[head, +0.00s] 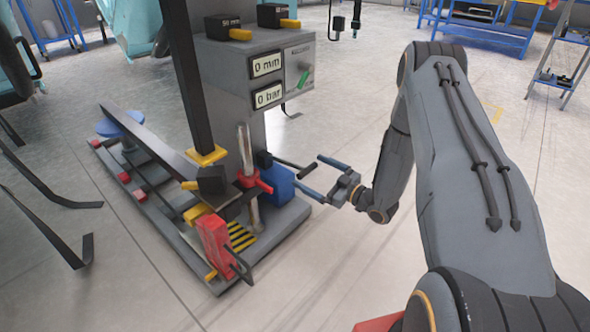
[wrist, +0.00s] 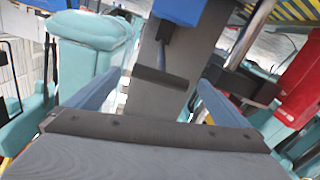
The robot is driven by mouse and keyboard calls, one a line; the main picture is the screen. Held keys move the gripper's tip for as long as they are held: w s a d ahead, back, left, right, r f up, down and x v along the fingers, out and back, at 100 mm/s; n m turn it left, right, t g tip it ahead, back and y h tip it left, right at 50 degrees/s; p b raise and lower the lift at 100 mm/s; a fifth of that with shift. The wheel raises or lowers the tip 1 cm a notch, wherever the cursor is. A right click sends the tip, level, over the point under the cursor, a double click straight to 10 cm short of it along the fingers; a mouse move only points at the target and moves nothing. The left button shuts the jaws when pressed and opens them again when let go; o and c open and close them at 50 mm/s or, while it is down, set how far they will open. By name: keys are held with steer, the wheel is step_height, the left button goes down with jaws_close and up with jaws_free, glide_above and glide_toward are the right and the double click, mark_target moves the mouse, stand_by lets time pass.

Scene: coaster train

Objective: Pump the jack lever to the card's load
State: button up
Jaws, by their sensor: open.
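A dark bar handle (head: 288,163), apparently the jack lever, sticks out beside the blue block (head: 277,184) at the foot of the grey machine. In the wrist view it is a dark crossbar (wrist: 165,79) on a thin stem below a blue block (wrist: 179,9). My gripper (head: 308,170) is open with its blue fingers at either side of the handle's end. In the wrist view the crossbar lies between the fingertips; contact cannot be told. The machine's two displays read "0 mm" (head: 267,65) and "0 bar" (head: 268,96). I cannot make out a load card.
A red block (head: 214,247) with a dark handle stands at the machine's front. A long dark beam (head: 150,138) runs left to a blue disc. A dark post (head: 190,80) rises over the base. Open floor lies in front; a blue workbench (head: 480,30) is far behind.

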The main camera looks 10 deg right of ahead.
mark_target(296, 165)
steer(key=b+x, duration=0.1)
steer(key=x, duration=0.3)
steer(key=b+x, duration=0.2)
steer(key=x, duration=0.2)
steer(key=shift+f+b, duration=0.25)
steer(key=shift+b, duration=0.05)
steer(key=shift+d, duration=0.1)
steer(key=shift+c, duration=0.3)
